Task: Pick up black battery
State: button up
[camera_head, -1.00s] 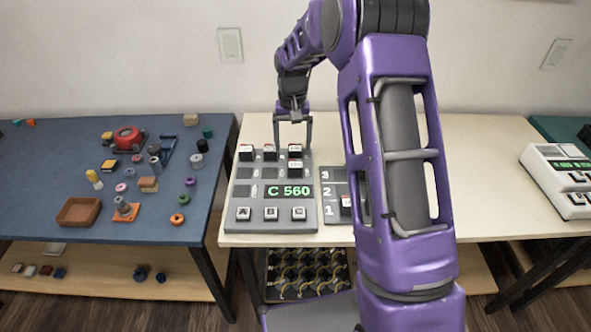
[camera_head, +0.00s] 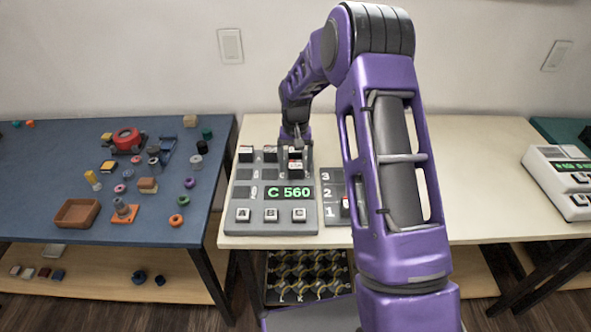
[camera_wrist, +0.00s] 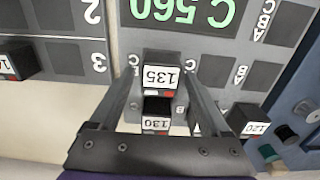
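Several black batteries with white number labels stand in the slots of the grey board (camera_head: 238,217). In the wrist view, a battery labelled 135 (camera_wrist: 160,77) lies between the fingers of my gripper (camera_wrist: 161,84), and one labelled 130 (camera_wrist: 156,115) is behind it, nearer the palm. A battery labelled 120 (camera_wrist: 248,120) is to the right, outside the fingers. My gripper, also in the head view (camera_head: 295,168), is lowered around the board's right column. Its fingers are open, with a narrow gap on both sides of the 135 battery.
The board's display (camera_head: 290,193) reads C 560, with buttons A, B and C below. A numbered panel (camera_head: 330,178) stands close on the right, with a battery (camera_head: 346,204) in it. A blue table (camera_head: 65,165) with small parts is at left.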

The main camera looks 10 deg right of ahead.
grip_shut()
